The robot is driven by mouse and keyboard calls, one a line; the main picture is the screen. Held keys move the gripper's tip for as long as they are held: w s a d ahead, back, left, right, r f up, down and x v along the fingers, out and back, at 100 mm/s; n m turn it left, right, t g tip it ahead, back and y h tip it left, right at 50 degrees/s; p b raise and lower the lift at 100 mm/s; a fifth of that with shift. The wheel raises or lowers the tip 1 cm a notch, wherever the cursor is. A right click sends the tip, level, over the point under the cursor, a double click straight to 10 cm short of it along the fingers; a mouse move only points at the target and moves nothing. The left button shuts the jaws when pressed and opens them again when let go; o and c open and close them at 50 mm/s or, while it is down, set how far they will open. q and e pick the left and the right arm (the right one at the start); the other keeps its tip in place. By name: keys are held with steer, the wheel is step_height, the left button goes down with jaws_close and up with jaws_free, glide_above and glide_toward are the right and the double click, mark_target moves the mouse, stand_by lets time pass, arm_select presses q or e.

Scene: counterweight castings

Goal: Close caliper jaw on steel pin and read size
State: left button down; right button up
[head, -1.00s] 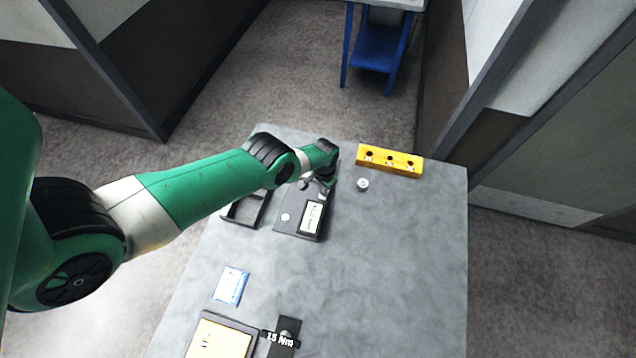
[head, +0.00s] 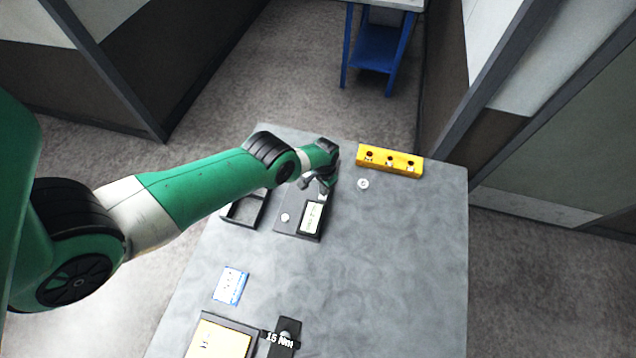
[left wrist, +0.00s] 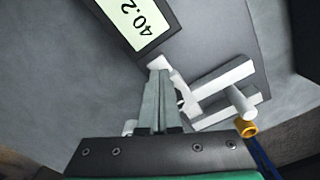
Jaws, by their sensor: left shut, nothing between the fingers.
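The caliper gauge (head: 288,228) is a dark flat base near the far left of the table, with a pale display (head: 312,217). In the left wrist view the display (left wrist: 140,20) shows digits that look like 40.2, partly cut off. Pale grey caliper jaw bars (left wrist: 212,92) lie right of my fingers. A grey cylinder (left wrist: 242,104), possibly the steel pin, stands by the bars. My left gripper (head: 324,192) is over the gauge's far end; its fingers (left wrist: 157,98) are shut, empty and close beside a pale jaw part. I cannot tell whether they touch it.
A yellow block with holes (head: 390,162) stands at the far edge, with a small round silver piece (head: 363,184) before it. A dark tray (head: 246,208) is left of the gauge. A blue card (head: 230,286) and a 15 Nm label (head: 280,340) lie nearer. The right side is clear.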

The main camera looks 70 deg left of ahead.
stand_by(0.4)
arm_select(q)
step_height(320, 180, up, 7)
steer(key=p, duration=0.7)
stand_by(0.4)
